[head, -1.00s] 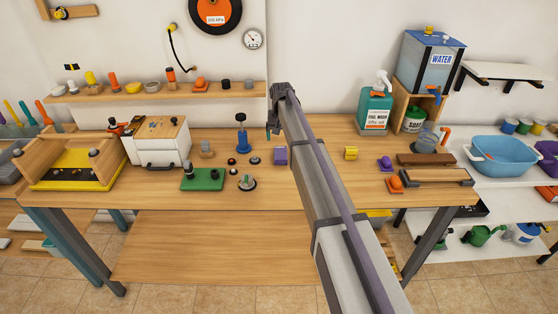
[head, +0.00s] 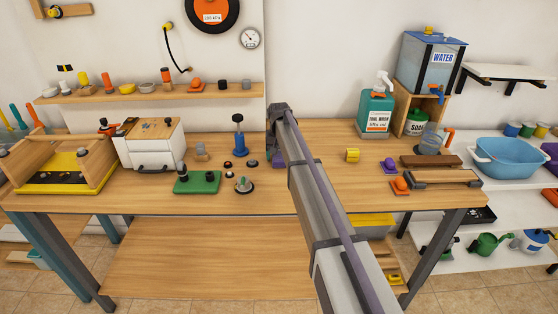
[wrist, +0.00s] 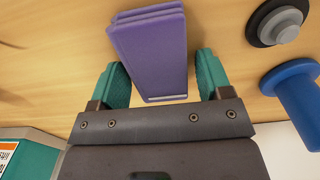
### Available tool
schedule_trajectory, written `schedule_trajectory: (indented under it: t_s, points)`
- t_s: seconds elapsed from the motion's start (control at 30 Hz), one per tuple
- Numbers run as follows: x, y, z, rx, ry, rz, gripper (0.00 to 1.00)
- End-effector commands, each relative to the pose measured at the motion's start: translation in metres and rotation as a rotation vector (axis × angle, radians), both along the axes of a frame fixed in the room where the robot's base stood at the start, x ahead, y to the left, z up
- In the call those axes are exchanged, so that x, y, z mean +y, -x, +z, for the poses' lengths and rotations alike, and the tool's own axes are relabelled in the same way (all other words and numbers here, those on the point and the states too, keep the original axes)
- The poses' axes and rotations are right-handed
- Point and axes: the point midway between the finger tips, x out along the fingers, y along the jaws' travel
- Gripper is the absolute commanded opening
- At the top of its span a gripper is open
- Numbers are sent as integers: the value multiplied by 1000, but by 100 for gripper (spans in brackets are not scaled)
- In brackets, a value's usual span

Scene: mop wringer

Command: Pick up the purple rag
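The purple rag (wrist: 155,50) is a folded, layered block on the wooden table. In the wrist view its near end lies between the two teal fingers of my gripper (wrist: 161,72), with a narrow gap on each side. My gripper is open and holds nothing. In the head view, only a bit of the rag (head: 277,161) shows below my gripper (head: 275,135); my arm hides the rest, and the fingers cannot be made out there.
A blue-based plunger-like tool (head: 239,140) and small dark knobs (head: 228,164) stand left of the rag. A yellow cylinder (head: 352,155) and a purple knobbed piece (head: 388,166) lie right of my arm. The table front near the green block (head: 197,182) is mostly clear.

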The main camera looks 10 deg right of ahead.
Motion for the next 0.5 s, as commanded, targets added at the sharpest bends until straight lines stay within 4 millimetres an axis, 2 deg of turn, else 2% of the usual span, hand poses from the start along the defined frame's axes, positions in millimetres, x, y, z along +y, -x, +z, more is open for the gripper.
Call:
schedule_trajectory:
  t_s: [0.03,0.37,0.5]
  points:
    - [0,0,0,0,0,0,67]
    - [0,0,0,0,0,0,36]
    - [0,0,0,0,0,0,34]
